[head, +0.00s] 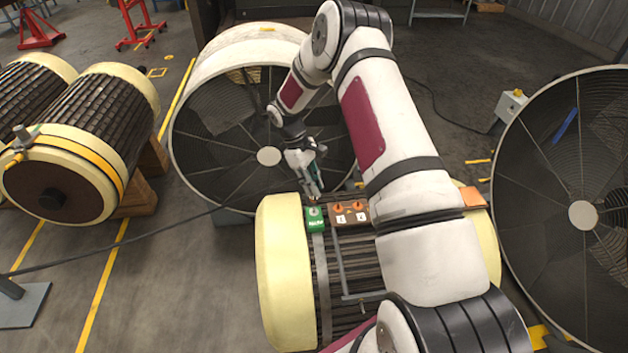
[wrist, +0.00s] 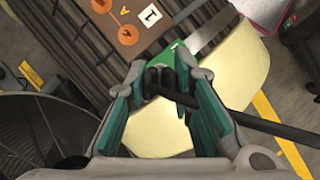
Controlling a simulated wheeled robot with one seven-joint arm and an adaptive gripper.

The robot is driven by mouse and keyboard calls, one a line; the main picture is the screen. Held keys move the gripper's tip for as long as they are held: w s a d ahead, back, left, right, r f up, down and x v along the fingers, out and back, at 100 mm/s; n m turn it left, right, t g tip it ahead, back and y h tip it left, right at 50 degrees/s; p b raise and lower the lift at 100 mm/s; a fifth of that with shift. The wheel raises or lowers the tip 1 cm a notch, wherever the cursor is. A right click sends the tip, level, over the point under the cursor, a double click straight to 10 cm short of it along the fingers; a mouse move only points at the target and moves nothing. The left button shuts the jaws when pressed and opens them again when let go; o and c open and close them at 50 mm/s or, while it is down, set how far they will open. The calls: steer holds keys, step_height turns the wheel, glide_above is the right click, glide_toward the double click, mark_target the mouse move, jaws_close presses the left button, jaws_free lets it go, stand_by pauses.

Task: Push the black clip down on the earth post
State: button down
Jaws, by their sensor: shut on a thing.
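My gripper (head: 313,194) is just above the green block (head: 316,225) on the cream-ended rotor. A small grey earth post (head: 314,211) stands on that block. In the wrist view, the teal fingers (wrist: 167,78) are shut on the black clip (wrist: 160,84). A black cable (wrist: 265,126) runs from the clip to the right. The green block (wrist: 176,51) shows just beyond the fingertips; the post itself is hidden there behind the clip and fingers. I cannot tell whether the clip touches the post. The clip is too small to make out in the head view.
A brown block (head: 349,215) with two orange terminals and number tags sits right beside the green block. A large fan housing (head: 195,72) stands behind the rotor, another (head: 505,150) at right. The cable (head: 110,243) crosses open floor at left, near another rotor (head: 90,120).

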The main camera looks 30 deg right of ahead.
steer(key=shift+f+b, duration=0.7)
steer(key=shift+f, duration=1.65)
steer(key=shift+f+b, duration=0.3)
steer(key=shift+f, duration=0.15)
steer(key=c, duration=1.3)
jaws_free()
steer(key=v, duration=1.2)
steer(key=shift+a, duration=0.1)
